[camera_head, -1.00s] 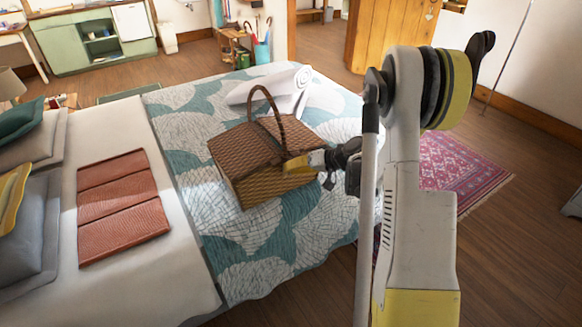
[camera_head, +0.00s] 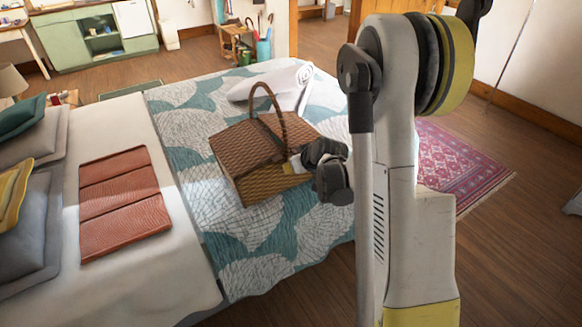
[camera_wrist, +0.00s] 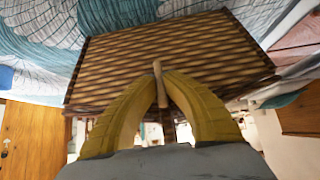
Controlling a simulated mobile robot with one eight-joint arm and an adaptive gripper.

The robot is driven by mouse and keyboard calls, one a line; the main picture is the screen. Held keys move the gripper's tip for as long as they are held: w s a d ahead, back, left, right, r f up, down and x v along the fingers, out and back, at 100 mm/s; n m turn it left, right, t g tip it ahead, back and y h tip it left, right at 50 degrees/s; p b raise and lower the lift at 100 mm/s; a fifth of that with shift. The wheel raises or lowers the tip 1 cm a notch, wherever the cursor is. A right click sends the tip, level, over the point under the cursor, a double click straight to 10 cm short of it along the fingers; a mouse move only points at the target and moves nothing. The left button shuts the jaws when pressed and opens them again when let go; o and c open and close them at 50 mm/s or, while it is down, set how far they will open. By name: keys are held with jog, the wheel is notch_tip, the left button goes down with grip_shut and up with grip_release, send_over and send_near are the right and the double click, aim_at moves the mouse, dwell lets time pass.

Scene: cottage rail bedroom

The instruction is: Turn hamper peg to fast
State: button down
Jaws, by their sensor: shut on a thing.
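The wicker hamper (camera_head: 258,185) stands on the bed, with its tall hoop handle upright and its lid flaps down. Its woven side fills the upper part of the wrist view (camera_wrist: 170,50). The small pale wooden peg (camera_wrist: 157,72) sticks out from that side, between the yellow fingers. My gripper (camera_wrist: 163,85) is shut on the peg at the hamper's side. In the head view, my wrist hides the peg and most of the gripper (camera_head: 296,166).
The bed has a teal and white patterned cover (camera_head: 250,252). A folded red-brown blanket (camera_head: 122,203) lies left of the hamper, and a rolled white towel (camera_head: 285,84) lies behind it. A patterned rug (camera_head: 455,165) lies on the floor at right.

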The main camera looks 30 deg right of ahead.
dwell(0.4)
jog(key=c, duration=1.5)
grip_release()
jog(key=v, duration=1.2)
jog(key=shift+a, duration=0.15)
